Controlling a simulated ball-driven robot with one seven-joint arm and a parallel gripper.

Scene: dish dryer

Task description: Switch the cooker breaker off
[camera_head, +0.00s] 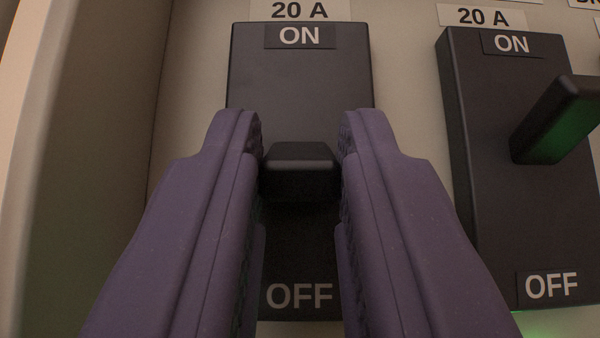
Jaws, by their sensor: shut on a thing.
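A dark breaker (300,75) marked "20 A", with ON at the top and OFF at the bottom, is in the middle of the view. Its short black lever (301,170) stands out about midway up its face, end toward me. My purple gripper (300,148) is shut on this lever, one finger on each side. The fingers cover the sides of the breaker's lower half. No name label for this breaker shows, so I cannot tell from the picture whether it is the cooker one.
A second 20 A breaker (475,150) stands close on the right; its lever (560,120) sticks out toward me, with green light on its underside. The cabinet's side wall (95,130) is on the left. A narrow strip of pale panel (410,110) separates the breakers.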

